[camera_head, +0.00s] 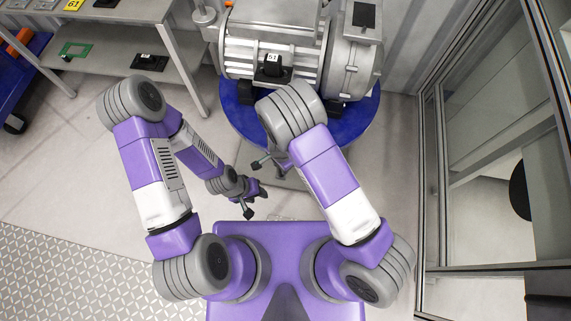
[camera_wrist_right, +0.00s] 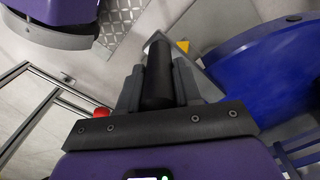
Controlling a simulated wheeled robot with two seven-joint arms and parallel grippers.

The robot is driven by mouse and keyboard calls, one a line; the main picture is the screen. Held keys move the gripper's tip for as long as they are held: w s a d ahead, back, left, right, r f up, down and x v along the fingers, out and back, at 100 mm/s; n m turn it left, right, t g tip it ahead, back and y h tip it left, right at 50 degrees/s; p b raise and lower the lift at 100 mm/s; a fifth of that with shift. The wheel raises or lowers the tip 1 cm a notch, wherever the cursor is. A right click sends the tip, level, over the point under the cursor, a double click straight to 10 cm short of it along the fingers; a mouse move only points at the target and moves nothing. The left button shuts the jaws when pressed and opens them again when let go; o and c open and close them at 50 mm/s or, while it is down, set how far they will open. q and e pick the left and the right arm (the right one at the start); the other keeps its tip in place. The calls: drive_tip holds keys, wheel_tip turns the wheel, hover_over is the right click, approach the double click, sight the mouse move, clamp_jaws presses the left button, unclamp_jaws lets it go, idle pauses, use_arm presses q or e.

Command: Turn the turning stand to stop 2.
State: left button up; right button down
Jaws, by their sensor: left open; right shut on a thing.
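The turning stand has a round blue plate (camera_head: 236,115) that carries a grey ribbed drive unit (camera_head: 270,50). The blue plate also shows at the right of the right wrist view (camera_wrist_right: 265,65). My right gripper (camera_wrist_right: 157,88) is shut on a dark cylindrical handle (camera_wrist_right: 157,70), beside the plate's edge. In the head view my right arm hides that grip. My left gripper (camera_head: 253,190) is open and empty, low in front of the stand and apart from the plate. I cannot read any stop marking on the stand.
A grey workbench (camera_head: 125,48) with a lower shelf stands at the upper left, with a blue cart (camera_head: 20,75) beyond it. A glazed frame wall (camera_head: 428,170) closes the right side. The floor between bench and patterned mat (camera_head: 70,275) is clear.

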drive_tip(key=shift+w, duration=0.1)
idle(0.3)
drive_tip(key=c, duration=0.8)
unclamp_jaws()
wheel_tip(320, 180, up, 8)
drive_tip(key=shift+f+p, duration=0.15)
drive_tip(key=shift+p, duration=1)
